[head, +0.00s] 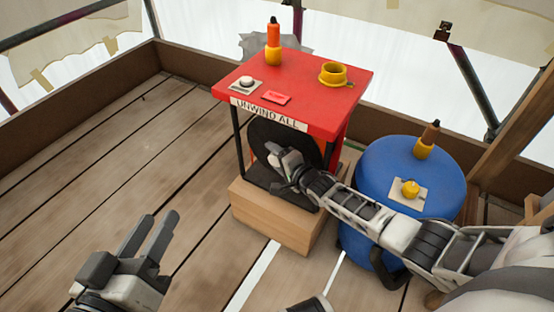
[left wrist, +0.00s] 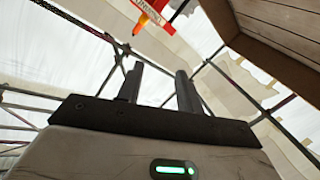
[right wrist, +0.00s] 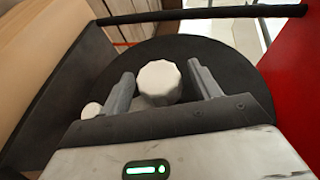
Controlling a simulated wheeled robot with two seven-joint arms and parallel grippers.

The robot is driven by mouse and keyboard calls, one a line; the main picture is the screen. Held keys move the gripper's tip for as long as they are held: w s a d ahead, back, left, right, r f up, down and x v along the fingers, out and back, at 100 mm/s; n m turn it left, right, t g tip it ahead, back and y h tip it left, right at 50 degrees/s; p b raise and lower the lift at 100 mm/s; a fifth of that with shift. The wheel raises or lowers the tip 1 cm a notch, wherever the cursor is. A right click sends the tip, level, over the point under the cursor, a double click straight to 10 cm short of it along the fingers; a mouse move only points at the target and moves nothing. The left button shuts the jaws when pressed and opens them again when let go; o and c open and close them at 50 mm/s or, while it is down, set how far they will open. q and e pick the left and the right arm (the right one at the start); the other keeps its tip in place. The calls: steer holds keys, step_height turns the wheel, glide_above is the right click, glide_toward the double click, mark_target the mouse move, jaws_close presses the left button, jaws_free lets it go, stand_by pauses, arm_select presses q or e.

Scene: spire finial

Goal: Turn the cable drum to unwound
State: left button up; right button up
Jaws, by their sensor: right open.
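The cable drum is a black disc (head: 262,136) in the frame under the red top, which bears the label "UNWIND ALL" (head: 268,114). In the right wrist view the disc (right wrist: 225,65) has a white faceted hub knob (right wrist: 160,80) and a smaller white knob (right wrist: 92,110) near the left finger. My right gripper (head: 281,156) is in front of the disc. Its open fingers (right wrist: 160,88) stand on either side of the hub knob, with a gap visible on the right. My left gripper (head: 155,236) is open and empty, low at the left, away from the drum.
A wooden block (head: 270,222) supports the frame. The left deck is clear.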

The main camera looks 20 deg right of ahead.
jaws_close()
steer(key=shift+f+b, duration=0.25)
steer(key=shift+b, duration=0.4)
steer(key=shift+f+t+b, duration=0.1)
steer(key=shift+t+b, duration=0.2)
steer(key=shift+b, duration=0.15)
steer(key=t+b, duration=0.1)
steer(key=b, duration=0.1)
steer(key=shift+f+m+y+b, duration=0.15)
steer(key=shift+m+y+b, duration=0.15)
steer(key=shift+y+b, duration=0.1)
steer(key=t+b, duration=0.1)
steer(key=m+t+b, duration=0.1)
steer(key=b, duration=0.1)
steer(key=shift+r+t+y, duration=0.25)
steer(key=shift+t+y, duration=0.05)
steer(key=shift+t, duration=0.1)
steer(key=shift+r+m+t, duration=0.1)
steer(key=shift+m+t, duration=0.2)
steer(key=shift+t, duration=0.2)
arm_select(q)
step_height(320, 180, up, 11)
steer(key=m+t+h, duration=0.4)
steer(key=m+h, duration=0.4)
steer(key=m, duration=0.2)
steer(key=shift+w+a+r+m+t, duration=0.15)
steer(key=shift+w+a+m+t, duration=0.1)
steer(key=shift+m+t, duration=0.15)
arm_select(e)
steer(key=shift+t, duration=0.4)
